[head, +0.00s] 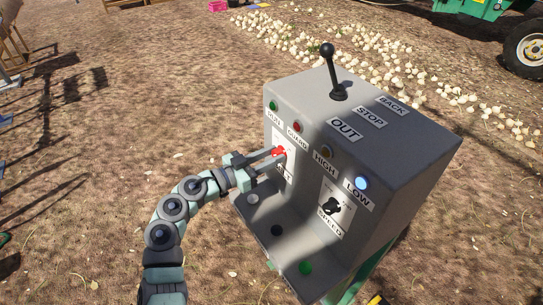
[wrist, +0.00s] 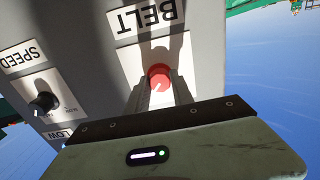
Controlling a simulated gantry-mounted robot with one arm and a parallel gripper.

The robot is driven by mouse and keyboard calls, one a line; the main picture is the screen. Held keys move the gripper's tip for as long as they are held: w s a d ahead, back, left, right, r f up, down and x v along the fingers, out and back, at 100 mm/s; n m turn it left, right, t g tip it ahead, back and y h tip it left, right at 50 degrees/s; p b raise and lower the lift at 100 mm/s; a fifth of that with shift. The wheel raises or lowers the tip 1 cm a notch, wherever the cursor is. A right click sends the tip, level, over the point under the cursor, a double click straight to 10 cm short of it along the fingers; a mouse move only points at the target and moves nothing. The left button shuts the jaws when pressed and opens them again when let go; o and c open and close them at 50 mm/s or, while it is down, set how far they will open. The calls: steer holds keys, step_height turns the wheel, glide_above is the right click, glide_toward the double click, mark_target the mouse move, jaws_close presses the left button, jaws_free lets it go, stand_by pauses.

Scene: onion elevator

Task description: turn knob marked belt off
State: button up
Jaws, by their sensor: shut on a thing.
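The belt knob (head: 278,152) is red and sits on a white plate on the front face of the grey control box (head: 410,150). It also shows in the wrist view (wrist: 159,77), beside the BELT label (wrist: 145,16). My gripper (head: 277,157) reaches it from the left, and its two fingers are shut on the red knob, one on each side. The fingers partly cover the plate, so the knob's position marks cannot be read.
The black speed knob (head: 332,206) sits to the right on the same face. Several lamps line the upper edge, with the LOW lamp (head: 362,183) glowing blue-white. A black lever (head: 329,70) stands on top. A ledge with buttons (head: 306,267) juts out below. Open ground lies left.

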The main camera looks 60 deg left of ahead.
jaws_close()
steer(key=shift+r+n, duration=0.1)
steer(key=shift+n, duration=0.3)
steer(key=n+p, duration=0.2)
steer(key=n, duration=0.1)
steer(key=shift+a+r, duration=0.1)
steer(key=n+p, duration=0.4)
steer(key=n, duration=0.1)
steer(key=shift+r, duration=0.1)
steer(key=n+p, duration=0.4)
steer(key=n, duration=0.1)
steer(key=shift+n, duration=0.3)
steer(key=shift+f+n+p, duration=0.2)
steer(key=shift+n+p, duration=1.35)
steer(key=shift+n, duration=0.15)
steer(key=shift+f, duration=0.1)
steer(key=o, duration=0.8)
jaws_free()
steer(key=shift+o, duration=0.2)
